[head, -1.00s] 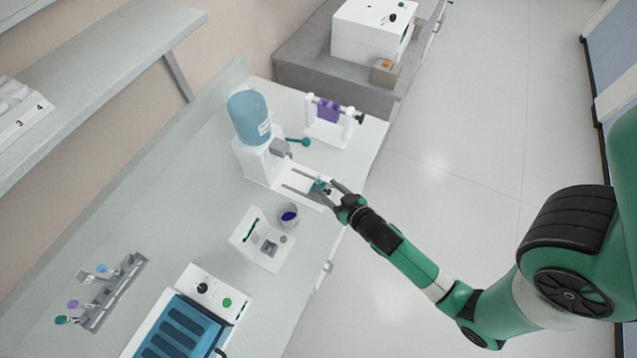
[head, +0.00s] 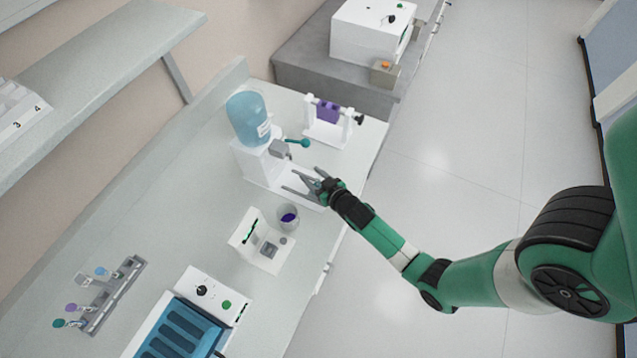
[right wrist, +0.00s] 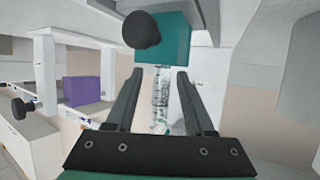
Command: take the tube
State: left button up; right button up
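The clear tube (right wrist: 160,100) stands upright in the right wrist view, with small specks in it, directly below a teal block (right wrist: 178,38) with a round black knob (right wrist: 141,29). My right gripper (right wrist: 158,75) is open; its two dark fingers show on either side of the tube with gaps left and right. I cannot tell how far beyond the fingertips the tube is. In the head view my right gripper (head: 300,178) is over the white base of the blue-bottled dispenser (head: 250,118). The tube cannot be made out there. My left gripper is not in view.
A white stand with a purple block (head: 327,111) is behind the gripper. A rack with coloured-capped tubes (head: 112,295) and a blue-topped machine (head: 180,328) are at the lower left.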

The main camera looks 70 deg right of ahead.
grip_shut()
notch_tip(320, 180, up, 4)
jog(key=shift+s+f+p, duration=0.1)
jog(key=shift+p, duration=0.9)
jog(key=d+r+p+v, duration=0.1)
jog(key=r+p+v, duration=0.1)
jog(key=v, duration=1.4)
jog(key=shift+d+r+p, duration=0.3)
jog(key=shift+r+p, duration=0.05)
jog(key=shift+r, duration=0.05)
